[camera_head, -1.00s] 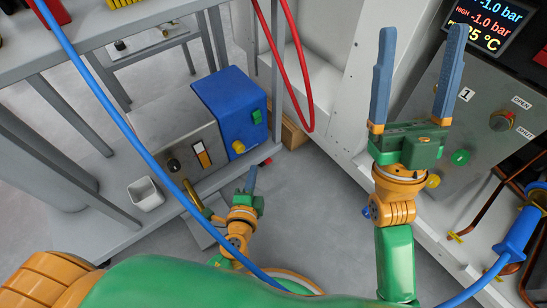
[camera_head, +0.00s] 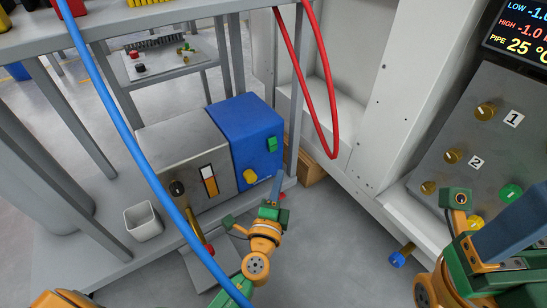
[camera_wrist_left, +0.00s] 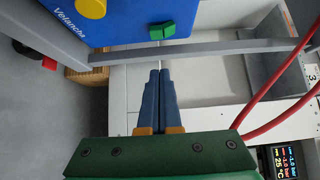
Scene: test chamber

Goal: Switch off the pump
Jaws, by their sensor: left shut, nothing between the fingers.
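The pump is a steel housing with a blue end box (camera_head: 236,124) on the lower shelf. A green rocker switch (camera_head: 272,144) and a yellow knob (camera_head: 250,176) sit on the blue face. My left gripper (camera_head: 277,178) is shut and empty, just in front of and below the switch. In the left wrist view the shut fingertips (camera_wrist_left: 160,71) lie apart from the green switch (camera_wrist_left: 169,29), which shows beyond them, with the yellow knob (camera_wrist_left: 92,8) to its left. My right gripper (camera_head: 510,228) is at the lower right, partly cut off; its jaw opening is unclear.
A grey frame post (camera_head: 293,110) stands right of the blue box. A red hose (camera_head: 333,120) hangs behind it and a blue hose (camera_head: 130,140) crosses the left side. A white cup (camera_head: 142,222) stands on the shelf. A control panel (camera_head: 490,150) is at right.

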